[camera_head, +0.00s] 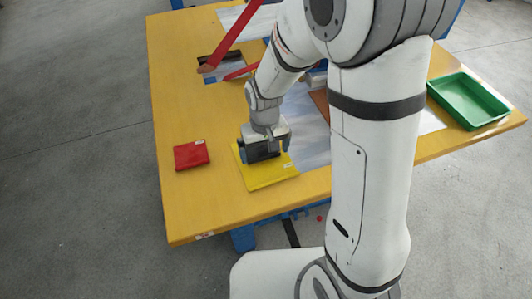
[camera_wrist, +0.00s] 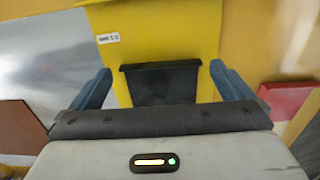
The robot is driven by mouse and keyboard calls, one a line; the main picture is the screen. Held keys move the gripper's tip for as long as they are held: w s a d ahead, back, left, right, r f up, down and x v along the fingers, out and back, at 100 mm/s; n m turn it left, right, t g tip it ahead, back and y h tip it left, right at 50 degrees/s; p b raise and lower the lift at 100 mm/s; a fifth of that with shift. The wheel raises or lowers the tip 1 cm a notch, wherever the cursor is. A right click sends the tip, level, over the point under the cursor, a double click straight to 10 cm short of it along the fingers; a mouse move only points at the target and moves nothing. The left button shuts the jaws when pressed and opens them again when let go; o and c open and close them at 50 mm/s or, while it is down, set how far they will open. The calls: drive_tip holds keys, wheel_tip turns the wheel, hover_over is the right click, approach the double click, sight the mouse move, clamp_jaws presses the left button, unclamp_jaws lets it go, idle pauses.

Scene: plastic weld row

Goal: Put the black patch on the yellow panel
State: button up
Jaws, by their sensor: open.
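The yellow panel (camera_head: 272,180) lies flat on the table, below my gripper (camera_head: 264,153). It also fills the upper middle of the wrist view (camera_wrist: 185,38), with a small white label near its left edge. The black patch (camera_wrist: 165,84) shows in the wrist view against the yellow panel, between my two fingers. My gripper is open, with a blue-grey finger on each side of the patch and a visible gap to each. The patch's lower edge is hidden behind the gripper body. In the head view I cannot tell the patch from the dark gripper parts.
A red plate (camera_head: 191,155) lies left of the panel on the orange-yellow table (camera_head: 185,215). A green tray (camera_head: 468,101) stands at the table's right. Red strips (camera_head: 238,35) and a dark-and-blue rectangle (camera_head: 218,62) are at the back. The table's front left is clear.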

wheel_tip(320, 180, up, 10)
drive_tip(key=s+d+r+m+t, duration=0.2)
drive_tip(key=s+d+r, duration=0.5)
drive_tip(key=s+d, duration=0.5)
drive_tip(key=shift+d+r+m+p, duration=0.3)
drive_tip(key=shift+m+p, duration=0.15)
drive_tip(key=shift+m, duration=0.15)
drive_tip(key=shift+t, duration=0.3)
drive_tip(key=p+v, duration=0.4)
drive_tip(key=shift+w+r, duration=0.25)
drive_tip(key=shift+r, duration=0.2)
